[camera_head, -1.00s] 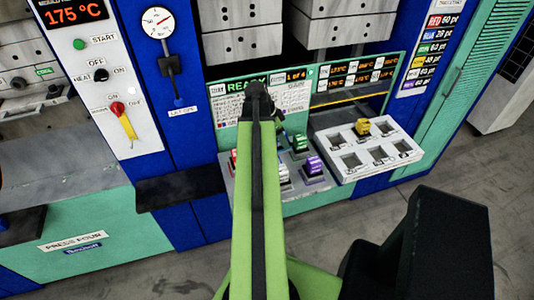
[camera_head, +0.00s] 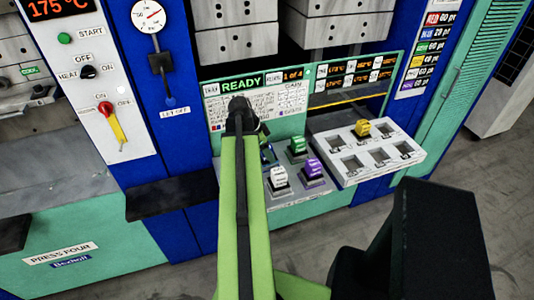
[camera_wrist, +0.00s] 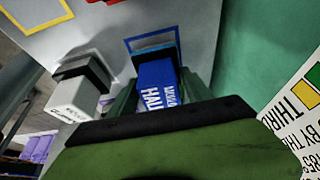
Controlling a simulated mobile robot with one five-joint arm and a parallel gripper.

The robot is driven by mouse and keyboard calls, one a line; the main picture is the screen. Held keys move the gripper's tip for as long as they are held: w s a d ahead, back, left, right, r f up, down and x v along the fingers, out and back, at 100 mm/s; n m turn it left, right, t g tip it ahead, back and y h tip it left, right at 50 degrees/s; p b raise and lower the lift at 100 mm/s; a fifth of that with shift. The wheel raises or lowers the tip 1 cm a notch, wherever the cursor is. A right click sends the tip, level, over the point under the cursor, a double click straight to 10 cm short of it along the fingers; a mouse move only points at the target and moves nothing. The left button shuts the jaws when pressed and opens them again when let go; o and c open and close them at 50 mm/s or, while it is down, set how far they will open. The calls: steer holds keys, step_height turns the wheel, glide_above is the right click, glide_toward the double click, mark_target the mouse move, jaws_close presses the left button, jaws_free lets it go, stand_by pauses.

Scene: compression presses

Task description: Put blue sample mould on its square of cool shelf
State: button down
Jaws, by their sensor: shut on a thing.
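My gripper (camera_wrist: 160,100) is shut on the blue sample mould (camera_wrist: 155,83), which has white lettering on its face. The mould is between the two green fingers in the wrist view. A blue-outlined square (camera_wrist: 150,33) on the pale grey shelf (camera_wrist: 205,35) shows just beyond the mould, which covers part of it. I cannot tell whether the mould touches the shelf. In the head view, my arm hides most of the gripper, and a bit of the blue mould (camera_head: 268,154) shows beside it.
A white mould (camera_wrist: 82,93) stands close left of my gripper. Purple (camera_head: 312,172) and green (camera_head: 298,146) moulds stand on the same shelf. A pale rack (camera_head: 345,172) with dark recesses and a yellow mould (camera_head: 362,129) lies to the right. A panel wall (camera_wrist: 265,60) is close right.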

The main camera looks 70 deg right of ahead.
steer(key=shift+c, duration=2.2)
jaws_free()
steer(key=p+v, duration=1.1)
steer(key=v, duration=0.1)
